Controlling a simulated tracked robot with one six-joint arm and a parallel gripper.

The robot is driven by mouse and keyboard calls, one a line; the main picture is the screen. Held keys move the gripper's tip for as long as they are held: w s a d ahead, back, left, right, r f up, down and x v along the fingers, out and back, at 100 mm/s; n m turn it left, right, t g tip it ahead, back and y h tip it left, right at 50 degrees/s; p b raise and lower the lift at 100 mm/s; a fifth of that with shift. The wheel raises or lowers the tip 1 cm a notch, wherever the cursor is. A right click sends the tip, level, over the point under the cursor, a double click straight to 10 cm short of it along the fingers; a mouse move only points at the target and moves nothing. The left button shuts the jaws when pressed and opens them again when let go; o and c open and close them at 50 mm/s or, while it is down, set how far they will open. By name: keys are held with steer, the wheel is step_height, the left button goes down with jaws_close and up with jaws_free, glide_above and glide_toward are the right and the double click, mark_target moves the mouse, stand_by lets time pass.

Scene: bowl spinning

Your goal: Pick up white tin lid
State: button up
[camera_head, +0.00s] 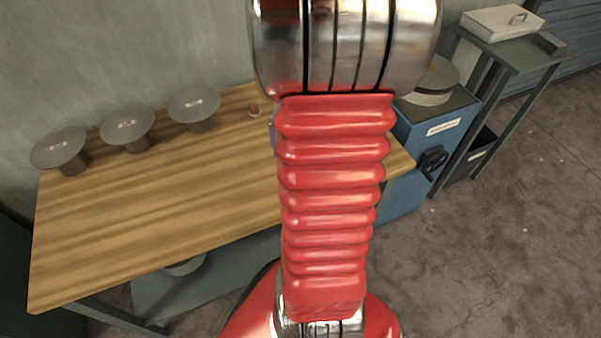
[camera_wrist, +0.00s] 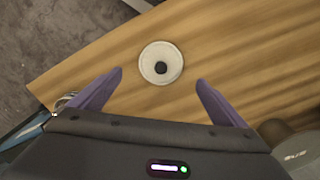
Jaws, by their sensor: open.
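The white tin lid (camera_wrist: 150,60) is a round white disc with a dark round spot at its centre. In the wrist view it lies on the wooden tabletop (camera_wrist: 235,60), a little beyond my fingertips and roughly centred between them. My gripper (camera_wrist: 160,78) is open and empty, with one purple finger on each side below the lid in the picture. In the head view my red arm hides the lid and nearly all of my gripper.
Several grey round-topped objects (camera_head: 127,124) stand along the back of the wooden table (camera_head: 150,210). A blue cabinet (camera_head: 440,125) with a handwheel is at the right. The table's left front area is clear.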

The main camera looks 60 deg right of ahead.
steer(key=shift+f, duration=1.05)
steer(key=shift+a+f, duration=0.15)
steer(key=shift+f, duration=1.15)
steer(key=shift+a+f, duration=0.1)
steer(key=shift+f, duration=1.2)
steer(key=shift+c, duration=0.3)
steer(key=c, duration=1.1)
